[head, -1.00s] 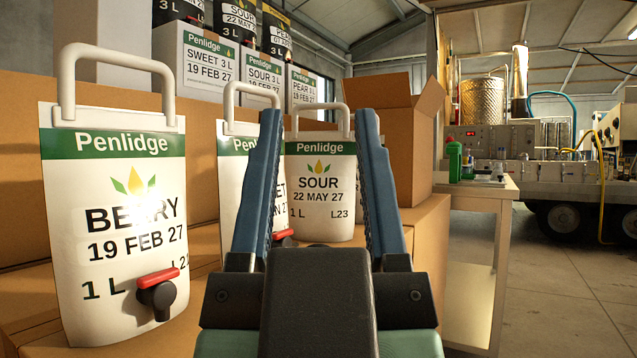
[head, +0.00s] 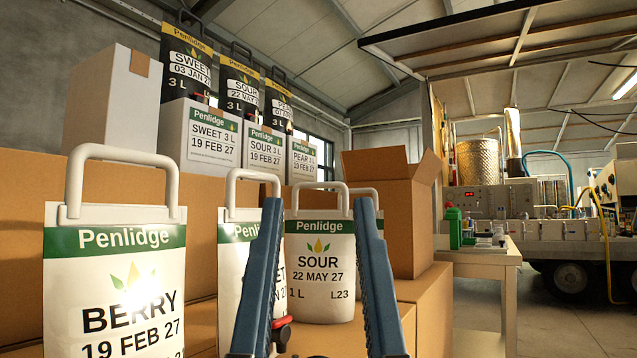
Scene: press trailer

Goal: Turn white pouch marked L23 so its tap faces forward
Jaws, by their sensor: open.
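The white pouch marked L23 (head: 318,265) stands upright in the middle of the head view. It has a green Penlidge band, the word SOUR, 22 MAY 27 and a white loop handle. Its printed face is toward me, and I see no tap on the part in view. My gripper (head: 319,205) is open and empty, with long blue fingers. In the picture one finger lies at each side of the pouch, the right one along its right edge. I cannot tell how near they are in depth. My gripper's body is cut off by the bottom edge.
A white BERRY pouch (head: 115,290) stands near at left. A SWEET pouch (head: 233,270) with a red-and-black tap (head: 281,332) stands close left of L23, partly behind my left finger. Another handle shows behind L23. An open carton (head: 390,225) and a table (head: 475,262) are at right.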

